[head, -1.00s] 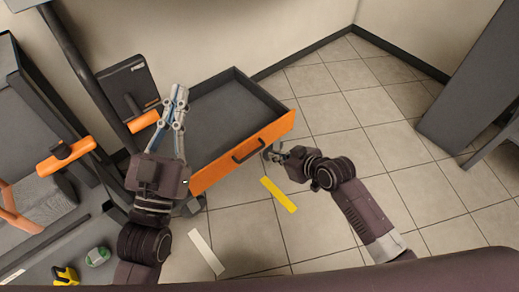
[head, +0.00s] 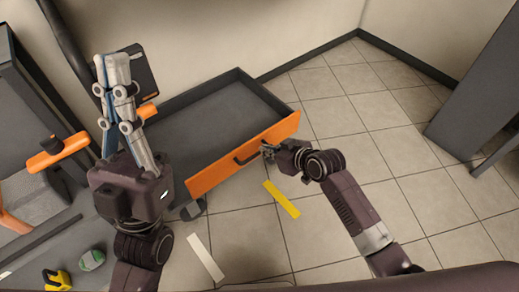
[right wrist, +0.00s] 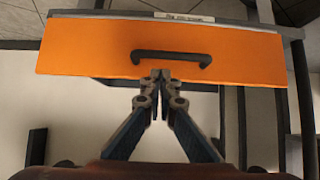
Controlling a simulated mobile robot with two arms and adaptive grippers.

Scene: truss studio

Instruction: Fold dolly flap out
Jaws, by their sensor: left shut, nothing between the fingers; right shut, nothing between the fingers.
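A dark grey, open tray (head: 215,115) with an orange front panel (head: 222,168) and a black handle (head: 252,152) juts out in the head view; I cannot tell whether this is the dolly flap. The orange panel (right wrist: 90,50) and its handle (right wrist: 170,57) also fill the upper right wrist view. My right gripper (head: 266,149) is shut and empty, its tips (right wrist: 160,74) just below the handle's middle; contact is unclear. My left gripper (head: 112,60) is shut and empty, raised left of the tray, and hides part of what is behind it.
An orange-capped post (head: 58,152) and a dark panel (head: 138,68) stand at the left. A yellow strip (head: 281,199) and a white strip (head: 206,258) lie on the tiled floor. A yellow item (head: 57,279) and a green-grey item (head: 92,260) lie lower left.

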